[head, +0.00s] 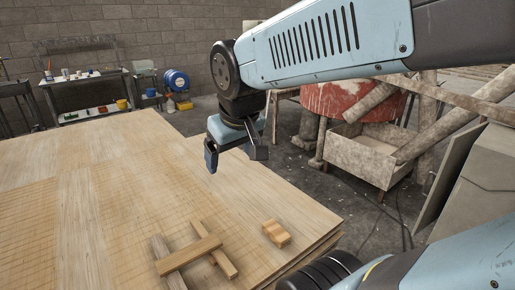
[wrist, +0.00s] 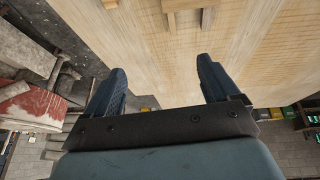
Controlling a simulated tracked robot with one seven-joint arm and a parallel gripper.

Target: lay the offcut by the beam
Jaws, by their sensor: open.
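A short wooden block, which looks like the offcut (head: 276,233), lies on the veneer stack (head: 130,150) near its right edge. The beam (head: 190,255) lies to its left, across two strips of wood, a greyish one and a yellowish one. In the wrist view, the offcut (wrist: 110,3) and the beam (wrist: 184,4) show only partly at the top edge. My gripper (head: 234,160) is open and empty, above the stack's far right side and well beyond the offcut. Its two fingers (wrist: 161,68) stand wide apart in the wrist view.
The stack's top is broad and bare around the pieces. Beyond its right edge are a wooden crate (head: 360,160), a red drum (head: 350,102) and leaning timbers. A workbench (head: 90,90) and a blue drum (head: 176,80) stand at the back wall.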

